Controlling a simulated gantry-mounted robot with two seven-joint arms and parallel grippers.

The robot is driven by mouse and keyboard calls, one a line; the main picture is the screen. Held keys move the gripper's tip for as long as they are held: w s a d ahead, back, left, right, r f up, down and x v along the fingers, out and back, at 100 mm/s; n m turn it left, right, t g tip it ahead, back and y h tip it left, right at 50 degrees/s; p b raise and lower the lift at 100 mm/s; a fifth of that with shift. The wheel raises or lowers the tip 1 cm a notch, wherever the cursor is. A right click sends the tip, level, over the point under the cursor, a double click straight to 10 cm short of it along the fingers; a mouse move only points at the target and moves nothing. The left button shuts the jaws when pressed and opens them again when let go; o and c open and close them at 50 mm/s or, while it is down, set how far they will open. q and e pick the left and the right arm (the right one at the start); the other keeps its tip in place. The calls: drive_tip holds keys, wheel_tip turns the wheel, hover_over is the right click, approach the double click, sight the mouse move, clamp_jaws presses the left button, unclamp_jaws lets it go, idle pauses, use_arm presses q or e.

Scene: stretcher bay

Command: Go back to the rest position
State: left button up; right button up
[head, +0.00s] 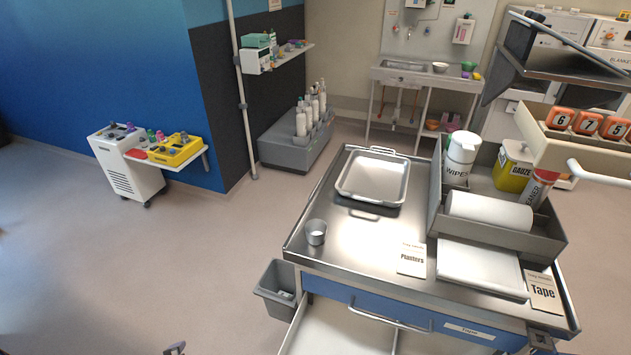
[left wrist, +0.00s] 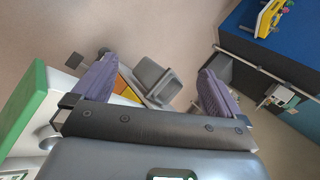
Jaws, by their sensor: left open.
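My left gripper (left wrist: 158,88) is open in the left wrist view. Its two purple-grey fingers stand wide apart with nothing between them, above the floor and a grey bin. In the head view only a small dark part at the bottom edge, left of the cart, may belong to it. My right gripper does not show clearly in either view. The steel-topped cart (head: 345,235) stands right of centre in the head view, with a drawer (head: 340,330) pulled out at its front.
On the cart are a steel tray (head: 373,181), a small metal cup (head: 316,232), a wipes tub (head: 461,158) and a white roll (head: 490,212). A grey bin (head: 275,287) hangs at its left side. The floor (head: 130,260) to the left is clear.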

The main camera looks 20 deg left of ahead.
use_arm(q)
drive_tip(key=s+d+f+n+g+h, duration=0.25)
drive_tip(key=d+n+h, duration=0.4)
drive_tip(key=d, duration=0.85)
wheel_tip(320, 180, up, 31)
drive_tip(key=p, duration=3.1)
drive_tip(key=shift+s+f+n+t+y, duration=0.15)
drive_tip(key=shift+f+n+t+y, duration=0.05)
drive_tip(key=shift+n+t+y, duration=0.2)
drive_tip(key=shift+d, duration=0.1)
